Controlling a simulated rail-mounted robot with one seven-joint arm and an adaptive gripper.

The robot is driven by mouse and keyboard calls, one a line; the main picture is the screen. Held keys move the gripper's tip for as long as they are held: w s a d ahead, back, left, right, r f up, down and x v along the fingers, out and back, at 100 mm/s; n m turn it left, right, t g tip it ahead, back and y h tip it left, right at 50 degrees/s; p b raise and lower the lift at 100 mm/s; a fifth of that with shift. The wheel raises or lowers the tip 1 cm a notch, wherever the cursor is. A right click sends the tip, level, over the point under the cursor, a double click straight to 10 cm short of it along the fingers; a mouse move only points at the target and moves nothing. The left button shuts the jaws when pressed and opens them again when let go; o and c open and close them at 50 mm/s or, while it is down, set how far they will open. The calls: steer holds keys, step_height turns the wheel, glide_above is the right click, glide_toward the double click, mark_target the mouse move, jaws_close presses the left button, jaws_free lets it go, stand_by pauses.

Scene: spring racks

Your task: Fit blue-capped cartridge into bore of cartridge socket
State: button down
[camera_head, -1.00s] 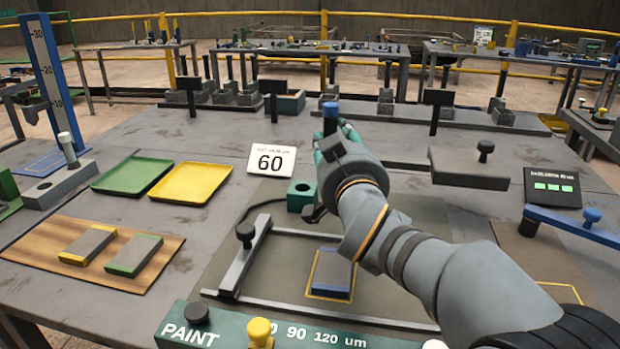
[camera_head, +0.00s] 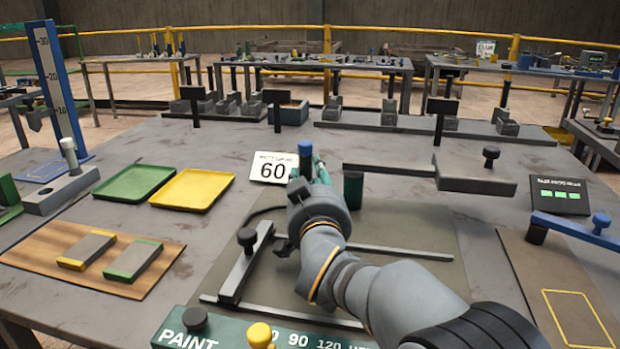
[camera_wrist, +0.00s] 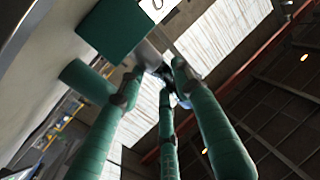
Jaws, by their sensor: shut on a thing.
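The blue-capped cartridge (camera_head: 305,150) stands roughly upright in the head view, its blue cap on top and a darker body below. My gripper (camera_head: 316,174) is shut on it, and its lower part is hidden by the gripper. In the wrist view the green fingers (camera_wrist: 164,75) close together, with only a small bit of blue between them. A green block (camera_wrist: 110,30), which looks like the cartridge socket, lies beyond the fingers in the wrist view.
A grey raised bar (camera_head: 473,178) is at right. Green (camera_head: 135,184) and yellow (camera_head: 192,190) trays lie left.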

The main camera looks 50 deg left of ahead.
steer(key=shift+f+b, duration=0.5)
steer(key=shift+b, duration=0.05)
steer(key=shift+f, duration=0.15)
steer(key=c, duration=1.2)
jaws_free()
steer(key=shift+s+r+p, duration=0.1)
steer(key=shift+r+p, duration=0.65)
steer(key=shift+r, duration=0.05)
steer(key=b+v, duration=0.1)
steer(key=v, duration=1.1)
steer(key=shift+f, duration=0.15)
